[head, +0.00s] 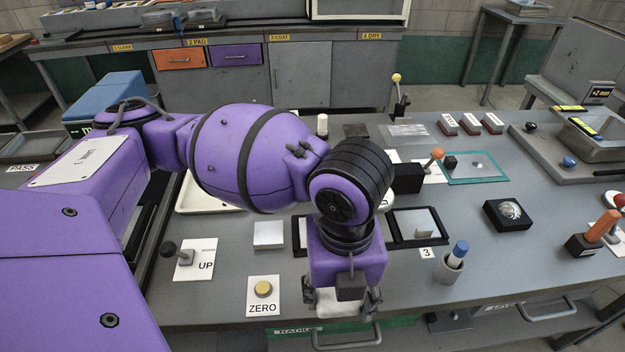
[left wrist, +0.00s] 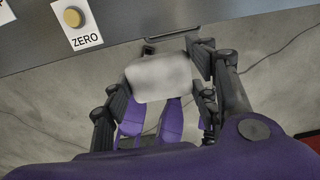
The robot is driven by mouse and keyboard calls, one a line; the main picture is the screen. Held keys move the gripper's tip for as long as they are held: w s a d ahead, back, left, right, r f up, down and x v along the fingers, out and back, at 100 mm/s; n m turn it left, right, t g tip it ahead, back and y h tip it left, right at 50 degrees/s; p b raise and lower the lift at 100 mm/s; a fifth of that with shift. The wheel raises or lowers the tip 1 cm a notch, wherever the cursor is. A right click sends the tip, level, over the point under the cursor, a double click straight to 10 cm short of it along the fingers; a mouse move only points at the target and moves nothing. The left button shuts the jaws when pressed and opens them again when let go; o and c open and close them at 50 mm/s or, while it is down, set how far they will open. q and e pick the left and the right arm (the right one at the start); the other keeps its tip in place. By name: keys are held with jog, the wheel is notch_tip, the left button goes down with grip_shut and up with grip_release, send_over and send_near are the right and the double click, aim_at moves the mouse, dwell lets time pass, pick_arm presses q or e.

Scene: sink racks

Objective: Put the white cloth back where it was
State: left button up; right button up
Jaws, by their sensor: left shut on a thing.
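The white cloth (head: 338,306) is a small pale folded-looking pad. My left gripper (head: 341,297) is shut on it, at the front edge of the grey workbench in the head view. In the left wrist view the cloth (left wrist: 160,77) sits between the two dark fingers (left wrist: 158,90), over the floor just off the bench edge. My left arm hides part of the bench behind the gripper. My right gripper does not show in the head view.
A ZERO button plate (head: 263,296) lies left of the gripper, with an UP lever plate (head: 187,259) farther left. A black-framed tray (head: 417,227) and a cup with a blue-capped marker (head: 449,267) stand to the right. Drawer handles jut below the bench edge.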

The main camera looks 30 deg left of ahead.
pick_arm(q)
jog(key=w+f, duration=0.4)
jog(key=w, duration=0.1)
jog(key=w+a+f, duration=0.1)
jog(key=w+f, duration=0.1)
jog(key=w, duration=0.1)
jog(key=shift+f+b, duration=0.35)
jog(key=shift+b, duration=0.05)
jog(key=shift+w+a+f, duration=0.1)
jog(key=shift+w+f, duration=0.15)
jog(key=shift+f, duration=0.05)
notch_tip(320, 180, down, 3)
jog(key=shift+w+r, duration=0.1)
jog(key=shift+r, duration=0.1)
jog(key=shift+f, duration=0.3)
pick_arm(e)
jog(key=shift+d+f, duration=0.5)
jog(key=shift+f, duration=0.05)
